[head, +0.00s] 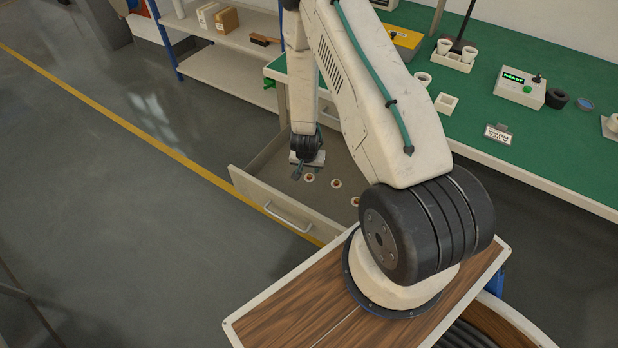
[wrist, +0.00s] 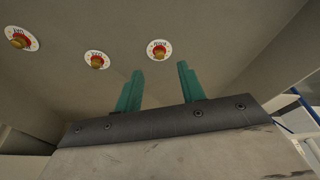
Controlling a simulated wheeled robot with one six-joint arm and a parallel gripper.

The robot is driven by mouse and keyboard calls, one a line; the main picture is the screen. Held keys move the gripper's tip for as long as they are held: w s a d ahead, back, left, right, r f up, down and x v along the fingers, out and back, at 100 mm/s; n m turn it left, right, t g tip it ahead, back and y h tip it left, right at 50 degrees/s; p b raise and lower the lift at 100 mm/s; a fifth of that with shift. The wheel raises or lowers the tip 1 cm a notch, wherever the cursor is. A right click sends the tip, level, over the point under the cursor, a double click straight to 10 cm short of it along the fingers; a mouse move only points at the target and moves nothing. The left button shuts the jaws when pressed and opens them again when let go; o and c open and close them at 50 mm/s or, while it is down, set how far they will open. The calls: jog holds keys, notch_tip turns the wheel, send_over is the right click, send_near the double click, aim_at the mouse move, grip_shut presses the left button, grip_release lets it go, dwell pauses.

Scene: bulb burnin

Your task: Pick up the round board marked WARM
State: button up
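Three small round boards, each white-rimmed with a red and gold centre, lie in a row on the floor of the open drawer (head: 268,186). In the wrist view they are the left board (wrist: 19,38), the middle board (wrist: 96,60) and the right board (wrist: 158,50). Their rim lettering is too small for me to tell which is marked WARM. The head view shows them too (head: 336,184), one partly hidden by my arm. My gripper (wrist: 158,80) is open and empty, its two teal fingers apart, nearest the right board. In the head view my gripper (head: 304,169) is over the drawer.
The green workbench (head: 575,150) stands on the right, with a small sign plate (head: 498,134), a white control box (head: 520,87) and several white cups and holders. A shelf unit (head: 225,75) is behind. Drawer walls surround the boards. The floor at left is clear.

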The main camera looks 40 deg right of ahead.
aim_at(309, 175)
jog(key=x, duration=0.5)
jog(key=shift+s+a, duration=0.1)
grip_shut()
